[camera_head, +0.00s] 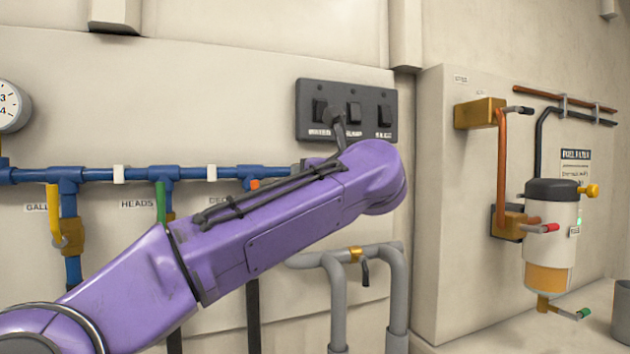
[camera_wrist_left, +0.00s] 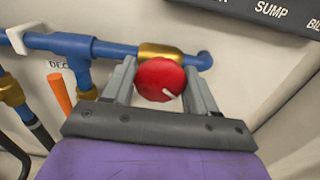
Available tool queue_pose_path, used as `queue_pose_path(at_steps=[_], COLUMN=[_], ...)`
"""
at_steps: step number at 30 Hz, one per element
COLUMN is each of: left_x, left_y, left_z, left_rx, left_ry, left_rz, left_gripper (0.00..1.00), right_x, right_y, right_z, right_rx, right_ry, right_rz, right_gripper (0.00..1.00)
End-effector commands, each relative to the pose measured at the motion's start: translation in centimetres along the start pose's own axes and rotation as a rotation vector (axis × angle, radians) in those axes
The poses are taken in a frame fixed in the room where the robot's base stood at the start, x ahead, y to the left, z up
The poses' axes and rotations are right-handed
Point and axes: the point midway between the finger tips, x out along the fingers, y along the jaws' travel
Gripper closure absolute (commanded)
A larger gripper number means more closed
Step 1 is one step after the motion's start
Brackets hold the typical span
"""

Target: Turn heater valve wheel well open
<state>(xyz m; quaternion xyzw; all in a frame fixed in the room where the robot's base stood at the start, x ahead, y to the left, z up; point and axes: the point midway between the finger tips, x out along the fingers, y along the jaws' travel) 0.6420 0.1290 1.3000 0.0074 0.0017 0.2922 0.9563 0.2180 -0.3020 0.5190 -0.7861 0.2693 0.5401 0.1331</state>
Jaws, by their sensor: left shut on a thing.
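The valve wheel is a round red knob (camera_wrist_left: 160,82) with a white mark at its lower right. In the left wrist view it sits by the end of the blue pipe (camera_wrist_left: 110,49), just below a brass fitting (camera_wrist_left: 160,53). My left gripper (camera_wrist_left: 160,72) has one finger on each side of the wheel and is shut on it. In the head view my purple left arm hides the wheel and the gripper. My right gripper is in neither view.
A black switch panel (camera_head: 347,111) is on the wall above my left arm. An orange lever (camera_wrist_left: 60,92) hangs left of the wheel. Grey pipes (camera_head: 337,290) stand below the arm. A fuel filter (camera_head: 550,230) is on the right wall.

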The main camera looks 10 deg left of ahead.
Motion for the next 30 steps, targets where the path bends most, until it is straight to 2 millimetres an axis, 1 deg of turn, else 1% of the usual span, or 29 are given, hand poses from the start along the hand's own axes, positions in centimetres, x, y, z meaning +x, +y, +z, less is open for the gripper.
queue_pose_path(at_steps=[1, 6, 12, 29, 30], left_x=[0.11, 0.14, 0.13, 0.12, 0.12], left_y=[0.26, 0.25, 0.25, 0.26, 0.26], left_z=[0.3, 0.33, 0.4, 0.5, 0.51], left_rx=[-0.034, -0.127, -0.196, -0.226, -0.226], left_ry=[-0.009, -0.009, -0.009, -0.009, -0.01], left_rz=[0.003, 0.003, 0.002, 0.002, 0.002], left_gripper=[0.73, 0.73, 0.73, 0.73, 0.36], right_x=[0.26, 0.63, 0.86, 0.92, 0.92], right_y=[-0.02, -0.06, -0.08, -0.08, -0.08], right_z=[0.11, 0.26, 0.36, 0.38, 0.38], right_rx=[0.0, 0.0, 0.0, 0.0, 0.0], right_ry=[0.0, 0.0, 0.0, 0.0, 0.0], right_rz=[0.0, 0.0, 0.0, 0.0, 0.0], right_gripper=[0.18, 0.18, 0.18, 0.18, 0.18])
